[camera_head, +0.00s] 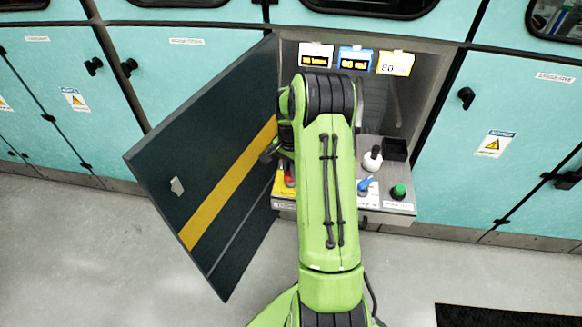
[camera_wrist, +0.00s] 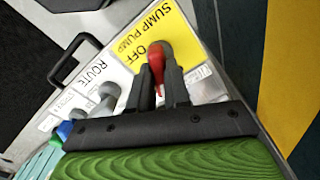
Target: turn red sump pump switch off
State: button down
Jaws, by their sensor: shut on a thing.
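The red sump pump switch (camera_wrist: 157,62) is a red lever on a yellow label (camera_wrist: 172,35) reading SUMP PUMP, with the word OFF beside the lever in the wrist view. My gripper (camera_wrist: 159,80) has its two dark fingers on either side of the red lever, shut on it. The lever's lower end is partly hidden between the fingers, and any other word on the label is covered. In the head view a bit of the red switch (camera_head: 289,181) shows left of my green arm, which hides most of the gripper.
The dark cabinet door (camera_head: 205,165) with a yellow stripe stands open at left. A white-topped knob (camera_head: 373,158), a blue lever (camera_head: 366,185) and a green button (camera_head: 398,191) sit on the shelf at right. A ROUTE label (camera_wrist: 98,72) adjoins the yellow one. Several display panels (camera_head: 354,60) are above.

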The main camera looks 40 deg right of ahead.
jog(key=m+p, duration=0.1)
jog(key=m, duration=1.1)
jog(key=shift+m, duration=0.3)
dwell(0.4)
jog(key=c, duration=1.1)
grip_release()
jog(key=shift+r, duration=0.1)
notch_tip(320, 180, up, 16)
jog(key=p, duration=0.4)
jog(key=shift+f+p, duration=0.2)
jog(key=shift+p, duration=0.15)
